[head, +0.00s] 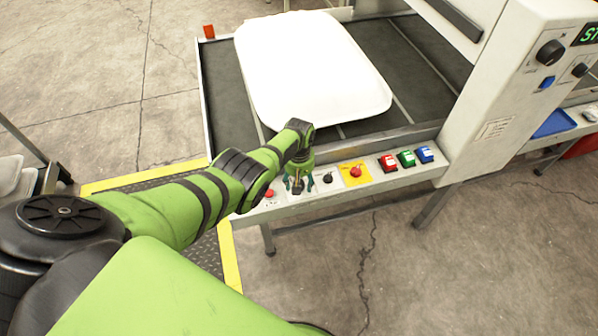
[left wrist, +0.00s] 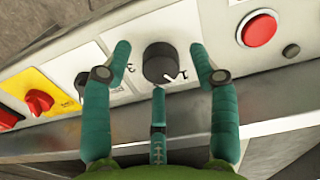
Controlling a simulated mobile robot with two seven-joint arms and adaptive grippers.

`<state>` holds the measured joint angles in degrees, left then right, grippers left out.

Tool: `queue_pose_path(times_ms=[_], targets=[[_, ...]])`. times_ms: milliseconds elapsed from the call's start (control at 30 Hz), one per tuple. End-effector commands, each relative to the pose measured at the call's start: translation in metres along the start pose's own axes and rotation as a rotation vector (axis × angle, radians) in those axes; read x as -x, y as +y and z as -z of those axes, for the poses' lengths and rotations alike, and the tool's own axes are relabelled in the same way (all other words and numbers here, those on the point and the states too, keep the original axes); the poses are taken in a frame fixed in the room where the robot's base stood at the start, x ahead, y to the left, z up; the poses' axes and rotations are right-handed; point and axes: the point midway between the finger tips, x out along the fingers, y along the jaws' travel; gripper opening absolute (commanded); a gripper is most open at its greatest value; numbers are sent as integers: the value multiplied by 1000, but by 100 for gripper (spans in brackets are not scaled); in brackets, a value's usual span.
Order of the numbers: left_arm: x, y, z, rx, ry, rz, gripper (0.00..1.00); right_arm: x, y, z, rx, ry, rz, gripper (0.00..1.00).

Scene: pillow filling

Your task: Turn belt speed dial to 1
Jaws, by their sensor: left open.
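The black round dial (left wrist: 158,62) sits on a white plate on the front control strip, with the numerals 1 and 3 beside it. A white mark shows at its lower right edge, close to the 1. My left gripper (left wrist: 159,58) is open, with fingers on either side of the dial and a third finger below it; I see gaps and cannot tell any contact. In the head view my left gripper (head: 297,187) points down at the strip and mostly hides this dial. My right gripper is not in view.
A red button (head: 268,193) lies left of the gripper. Right of it are another black knob (head: 327,178), a red knob on a yellow plate (head: 355,172), and red, green and blue buttons (head: 406,159). A white pillow (head: 310,65) lies on the dark belt behind.

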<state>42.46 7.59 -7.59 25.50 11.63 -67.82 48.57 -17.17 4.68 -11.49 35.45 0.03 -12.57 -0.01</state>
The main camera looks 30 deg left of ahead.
Motion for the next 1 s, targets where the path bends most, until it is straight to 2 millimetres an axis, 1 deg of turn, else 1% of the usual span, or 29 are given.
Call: queue_pose_path(times_ms=[167,367,567,600,800,900,1000], targets=[[10,1,1,1,1,-2,60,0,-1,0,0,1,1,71],[29,-1,0,-1,3,0,60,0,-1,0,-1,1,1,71],[62,-1,0,0,3,-1,60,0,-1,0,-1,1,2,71],[71,0,0,0,2,-2,60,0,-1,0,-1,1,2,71],[102,0,0,0,0,1,60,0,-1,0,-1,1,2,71],[112,-1,-1,0,-1,2,60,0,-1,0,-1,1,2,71],[116,-1,-1,1,-2,3,60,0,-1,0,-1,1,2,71]])
